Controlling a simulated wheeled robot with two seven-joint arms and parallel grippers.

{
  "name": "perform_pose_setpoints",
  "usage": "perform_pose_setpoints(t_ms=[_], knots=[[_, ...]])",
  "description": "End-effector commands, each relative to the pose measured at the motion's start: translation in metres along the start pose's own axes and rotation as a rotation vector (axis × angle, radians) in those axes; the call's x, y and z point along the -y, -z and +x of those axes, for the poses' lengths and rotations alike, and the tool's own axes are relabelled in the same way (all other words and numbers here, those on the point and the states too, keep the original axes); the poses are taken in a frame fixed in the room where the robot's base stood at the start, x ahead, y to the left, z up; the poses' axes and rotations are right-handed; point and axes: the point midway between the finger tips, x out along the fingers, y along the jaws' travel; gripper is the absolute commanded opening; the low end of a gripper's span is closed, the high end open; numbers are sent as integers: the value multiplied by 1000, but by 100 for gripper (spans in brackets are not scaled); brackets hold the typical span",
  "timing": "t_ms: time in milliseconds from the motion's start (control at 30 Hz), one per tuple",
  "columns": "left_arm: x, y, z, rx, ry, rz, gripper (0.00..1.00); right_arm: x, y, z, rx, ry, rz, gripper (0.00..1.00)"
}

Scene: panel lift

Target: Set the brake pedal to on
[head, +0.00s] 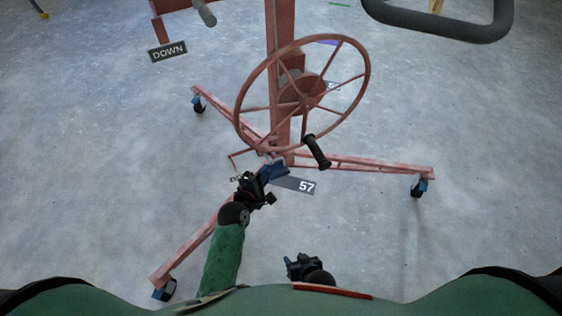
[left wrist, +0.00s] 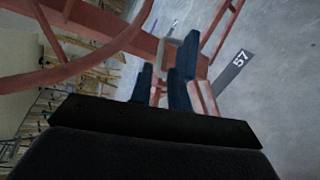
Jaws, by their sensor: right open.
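The red panel lift has a spoked wheel (head: 368,75) with a black handle (head: 316,151) on its red post (head: 284,20). A thin red bar (head: 233,158) sticks out low at the post's foot; I cannot tell for sure that it is the brake pedal. My left gripper (head: 274,171) is low beside the post's foot, right of that bar and partly hiding the area. In the left wrist view its blue fingers (left wrist: 165,72) are apart, with red lift parts showing beyond and between them. My right gripper (head: 292,261) is open and empty near my body.
Red legs with casters (head: 418,187) spread over the grey floor, one running at lower left (head: 185,255). A sign reading 57 (head: 305,187) lies by the left gripper. A DOWN sign (head: 167,51) is at upper left. The floor at right is clear.

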Motion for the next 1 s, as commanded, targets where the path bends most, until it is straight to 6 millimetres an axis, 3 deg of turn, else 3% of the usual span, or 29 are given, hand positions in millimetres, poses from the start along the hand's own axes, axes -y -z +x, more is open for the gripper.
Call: perform_pose_setpoints(t_ms=[600, 1000], knots=[[-1, 0, 71, 1, -1, 1, 18, -1, -3, 2, -4, 0, 0, 41], [0, 0, 77, 1, -1, 1, 18, 0, -3, 2, -3, 1, 1, 41]])
